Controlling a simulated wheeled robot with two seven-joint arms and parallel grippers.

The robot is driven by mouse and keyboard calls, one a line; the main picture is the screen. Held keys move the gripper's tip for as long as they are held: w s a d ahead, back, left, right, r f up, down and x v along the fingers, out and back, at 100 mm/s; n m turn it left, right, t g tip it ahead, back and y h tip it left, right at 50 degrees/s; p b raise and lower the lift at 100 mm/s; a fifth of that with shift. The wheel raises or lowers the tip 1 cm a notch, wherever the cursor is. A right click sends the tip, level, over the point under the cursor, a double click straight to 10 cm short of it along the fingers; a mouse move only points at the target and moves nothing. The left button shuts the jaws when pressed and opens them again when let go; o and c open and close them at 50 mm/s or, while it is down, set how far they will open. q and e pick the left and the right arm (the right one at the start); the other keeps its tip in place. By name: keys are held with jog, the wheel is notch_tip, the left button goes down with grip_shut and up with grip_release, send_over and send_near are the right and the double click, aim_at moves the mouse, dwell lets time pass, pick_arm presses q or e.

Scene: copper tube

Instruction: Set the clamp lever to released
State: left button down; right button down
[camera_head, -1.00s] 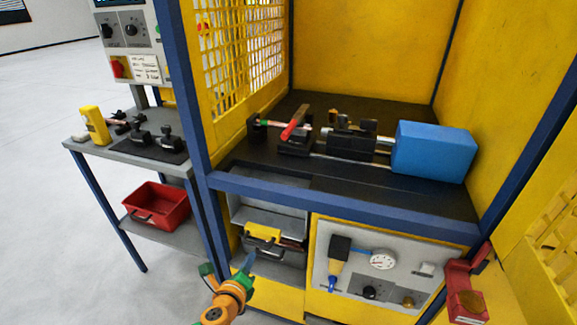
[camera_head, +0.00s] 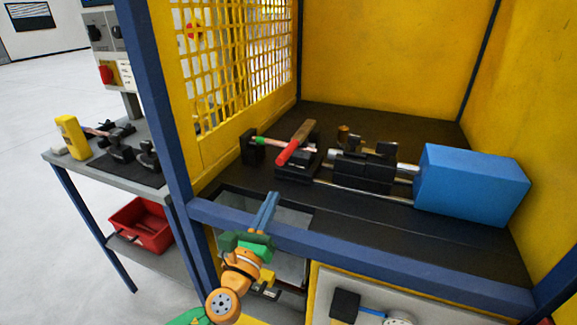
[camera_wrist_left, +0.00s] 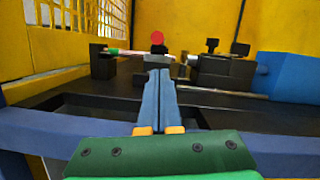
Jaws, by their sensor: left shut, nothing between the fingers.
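The clamp lever (camera_head: 294,143) has a red grip and a brown upper part. It lies slanted over the black clamp block (camera_head: 296,172) on the dark machine bed, its red end toward me. In the left wrist view its red end (camera_wrist_left: 158,37) shows as a round knob just above my fingertips. A copper tube (camera_head: 272,142) with a green band runs behind the lever, partly hidden. My left gripper (camera_head: 271,196) is shut and empty, with blue fingers pointing into the cell. It is in front of the lever and apart from it. My right gripper is not in view.
A blue frame bar (camera_head: 370,248) crosses the opening below my left fingers. A blue box (camera_head: 472,186) and black tooling (camera_head: 363,172) stand right of the lever. A yellow mesh panel (camera_head: 228,75) is at the left. The bed's front is clear.

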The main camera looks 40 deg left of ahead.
pick_arm(q)
jog(key=shift+s+r, duration=0.1)
jog(key=shift+s, duration=0.1)
jog(key=shift+w, duration=0.15)
jog(key=p+x, duration=0.2)
jog(key=x, duration=0.8)
